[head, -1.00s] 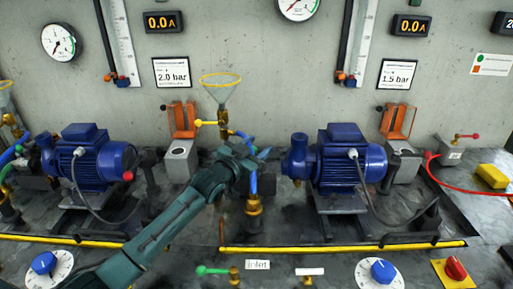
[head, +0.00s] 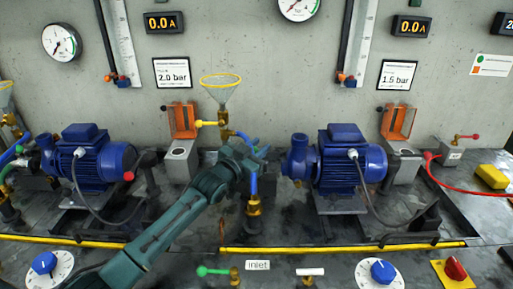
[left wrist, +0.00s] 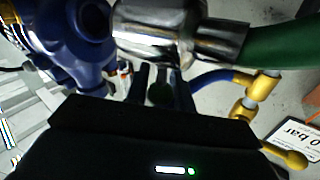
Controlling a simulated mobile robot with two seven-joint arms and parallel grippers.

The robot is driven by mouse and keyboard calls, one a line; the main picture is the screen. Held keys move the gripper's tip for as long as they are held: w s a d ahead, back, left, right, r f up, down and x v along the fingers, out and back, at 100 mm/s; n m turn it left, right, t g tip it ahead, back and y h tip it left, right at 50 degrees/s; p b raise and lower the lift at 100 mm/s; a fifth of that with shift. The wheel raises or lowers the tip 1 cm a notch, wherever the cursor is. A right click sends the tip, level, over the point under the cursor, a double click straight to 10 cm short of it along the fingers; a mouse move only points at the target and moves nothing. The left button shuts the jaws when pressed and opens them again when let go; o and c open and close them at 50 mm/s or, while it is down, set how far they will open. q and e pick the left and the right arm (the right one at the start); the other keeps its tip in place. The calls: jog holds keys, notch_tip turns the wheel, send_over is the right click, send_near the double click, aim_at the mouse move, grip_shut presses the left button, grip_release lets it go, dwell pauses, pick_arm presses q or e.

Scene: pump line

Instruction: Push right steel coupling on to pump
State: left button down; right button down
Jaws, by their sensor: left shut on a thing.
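The right blue pump (head: 345,165) stands right of centre in the head view, with its round inlet end (head: 296,165) facing left. My left gripper (head: 258,153) is just left of that end. In the left wrist view the steel coupling (left wrist: 155,28) lies across the top, shiny and cylindrical, with a green hose (left wrist: 280,42) on its right end. The blue pump housing (left wrist: 70,40) is close to its left end; I cannot tell whether they touch. My left gripper (left wrist: 160,85) is shut on the coupling. In the head view my gripper hides the coupling. My right gripper is not in view.
A second blue pump (head: 90,162) is at the left. A yellow pipe (head: 340,248) runs along the front, with valves and knobs before it.

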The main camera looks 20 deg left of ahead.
pick_arm(q)
jog(key=shift+w+d, duration=0.2)
jog(key=shift+d, duration=0.45)
jog(key=shift+w+d, duration=0.15)
jog(key=shift+d, duration=0.45)
jog(key=c, duration=1.2)
grip_release()
jog(key=shift+a, duration=0.1)
notch_tip(320, 180, up, 10)
jog(key=p, duration=0.1)
